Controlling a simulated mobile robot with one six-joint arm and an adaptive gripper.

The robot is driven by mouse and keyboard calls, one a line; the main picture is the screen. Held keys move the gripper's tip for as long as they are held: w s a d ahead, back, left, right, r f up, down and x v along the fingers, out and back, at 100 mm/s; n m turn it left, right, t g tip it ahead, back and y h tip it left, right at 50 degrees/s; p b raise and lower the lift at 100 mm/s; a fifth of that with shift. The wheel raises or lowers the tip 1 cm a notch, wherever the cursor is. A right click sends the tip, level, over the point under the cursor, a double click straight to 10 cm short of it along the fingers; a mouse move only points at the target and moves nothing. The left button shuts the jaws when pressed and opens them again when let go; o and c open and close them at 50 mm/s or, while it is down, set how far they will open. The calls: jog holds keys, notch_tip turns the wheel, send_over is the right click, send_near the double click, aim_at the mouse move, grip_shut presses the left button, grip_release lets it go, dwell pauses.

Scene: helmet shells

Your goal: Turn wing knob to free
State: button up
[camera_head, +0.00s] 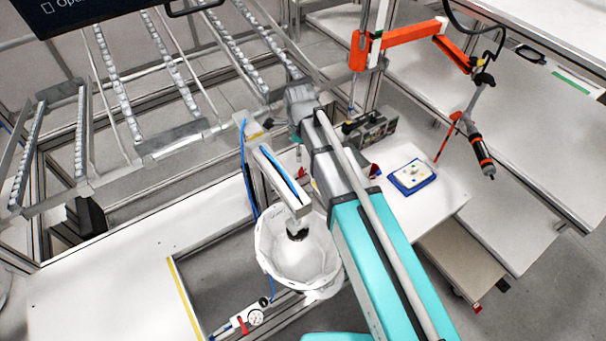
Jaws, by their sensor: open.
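A white helmet shell (285,262) sits open side up beside the white work table. A white fixture arm (278,180) with a blue strip reaches over it. A dark round end piece (298,234) on that arm is inside the shell. I cannot make out the wing knob with certainty. Below the shell is a unit with a round gauge (255,317), a red lever (242,325) and a small black knob (264,301). My teal and grey arm runs up from the bottom right, passing right of the shell. My gripper cannot be picked out; my arm may hide it.
A roller rack (165,75) stands at the upper left. The white table (110,285) at the left is largely bare. On the right are a blue tray (412,178), an orange swing arm (405,38) and a hanging tool (480,150). Dark equipment (370,130) stands behind my arm.

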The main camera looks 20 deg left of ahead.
aim_at(302, 171)
jog(key=shift+f+b, duration=4.55)
jog(key=shift+f, duration=0.3)
jog(key=c, duration=1.1)
jog(key=shift+d, duration=0.25)
jog(key=shift+c, duration=0.3)
jog(key=shift+a, duration=0.15)
